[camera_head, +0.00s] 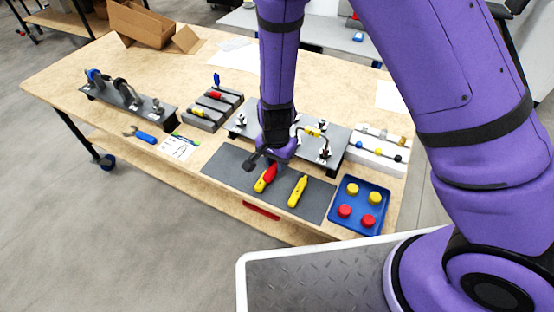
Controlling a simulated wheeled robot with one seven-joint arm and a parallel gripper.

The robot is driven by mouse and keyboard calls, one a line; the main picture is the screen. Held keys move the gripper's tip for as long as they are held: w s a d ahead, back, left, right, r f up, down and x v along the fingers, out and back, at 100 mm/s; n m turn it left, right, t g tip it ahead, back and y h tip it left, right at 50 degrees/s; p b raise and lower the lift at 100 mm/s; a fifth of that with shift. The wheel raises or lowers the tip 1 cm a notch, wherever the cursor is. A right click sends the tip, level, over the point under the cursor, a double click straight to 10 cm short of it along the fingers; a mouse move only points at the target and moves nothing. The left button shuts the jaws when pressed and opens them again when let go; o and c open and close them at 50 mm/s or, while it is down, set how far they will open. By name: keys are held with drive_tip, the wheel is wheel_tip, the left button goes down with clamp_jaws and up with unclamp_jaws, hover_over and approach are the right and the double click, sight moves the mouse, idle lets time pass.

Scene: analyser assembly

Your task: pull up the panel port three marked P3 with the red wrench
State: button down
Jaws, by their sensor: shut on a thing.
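My gripper (262,162) is low over the dark mat at the front middle of the table, its fingers partly hidden by my wrist. It is shut on a tool with a red handle (270,173), taken to be the red wrench. A yellow part shows at that tool's lower end; whether it touches the mat is unclear. The raised grey panel (341,137) stands just behind, with small metal fittings and a bent pipe with a yellow band (312,132). My arm covers the panel's middle. The P3 mark is too small to read.
A yellow tool (298,191) lies on the mat (225,164) right of my gripper. A blue tray (338,213) with red and yellow knobs is at the front right. A blue-handled wrench (142,136), grey holders (198,120) and a clamp rack (158,117) are left.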

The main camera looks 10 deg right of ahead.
drive_tip(key=shift+s+a+r, duration=0.7)
drive_tip(key=shift+s+r, duration=0.2)
drive_tip(key=shift+s, duration=0.15)
drive_tip(key=shift+r, duration=3.45)
